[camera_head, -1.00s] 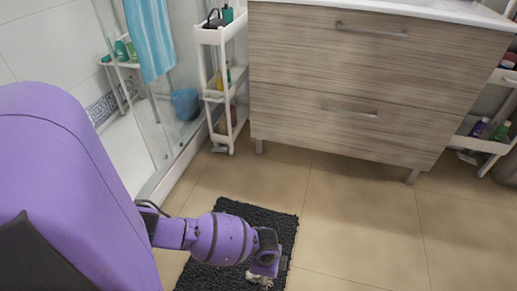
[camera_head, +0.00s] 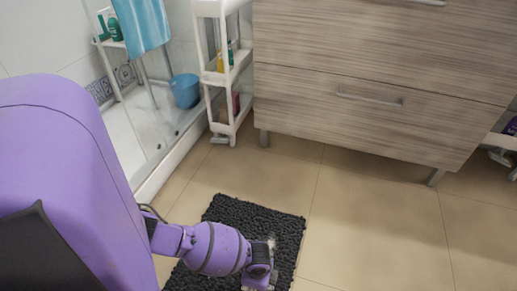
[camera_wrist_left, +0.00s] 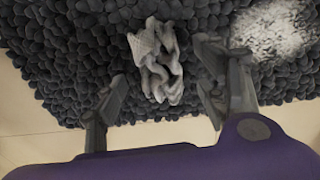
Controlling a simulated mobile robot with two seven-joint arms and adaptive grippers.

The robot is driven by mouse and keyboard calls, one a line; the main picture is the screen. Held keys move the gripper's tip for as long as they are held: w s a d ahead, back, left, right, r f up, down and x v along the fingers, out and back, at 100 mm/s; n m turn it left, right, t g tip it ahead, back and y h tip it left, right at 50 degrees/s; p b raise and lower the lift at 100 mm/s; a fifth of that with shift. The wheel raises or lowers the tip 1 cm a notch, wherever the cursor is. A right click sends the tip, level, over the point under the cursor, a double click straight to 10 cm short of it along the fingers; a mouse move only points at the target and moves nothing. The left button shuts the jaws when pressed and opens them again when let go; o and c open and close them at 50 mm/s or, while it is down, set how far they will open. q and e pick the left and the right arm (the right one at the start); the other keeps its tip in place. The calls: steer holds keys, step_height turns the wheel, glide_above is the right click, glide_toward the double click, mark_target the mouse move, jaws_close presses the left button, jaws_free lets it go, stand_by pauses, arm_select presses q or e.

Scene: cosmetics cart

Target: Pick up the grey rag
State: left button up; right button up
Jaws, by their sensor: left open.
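The grey rag (camera_wrist_left: 157,62) lies crumpled on the black pebbled mat (camera_wrist_left: 60,60) in the left wrist view. My left gripper (camera_wrist_left: 155,100) is open, with one finger on each side of the rag in the picture and its tips close to the mat. I cannot tell whether the fingers touch the rag. In the head view my left arm reaches down over the mat (camera_head: 232,212), and the left gripper (camera_head: 258,282) is at the bottom edge. A small pale patch, perhaps the rag, shows beside it. My right gripper is not in view.
A wooden drawer cabinet (camera_head: 370,70) stands behind the mat on short legs. A white slim cart (camera_head: 222,70) stands left of it, near the shower with a blue bucket (camera_head: 185,90). The tiled floor (camera_head: 370,230) to the right is clear.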

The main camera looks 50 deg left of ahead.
arm_select(q)
step_height(320, 180, down, 3)
steer(key=shift+r+b, duration=0.2)
steer(key=shift+b, duration=0.35)
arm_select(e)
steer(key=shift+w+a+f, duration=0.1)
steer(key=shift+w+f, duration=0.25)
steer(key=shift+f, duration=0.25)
arm_select(q)
steer(key=shift+r, duration=0.1)
steer(key=c, duration=0.9)
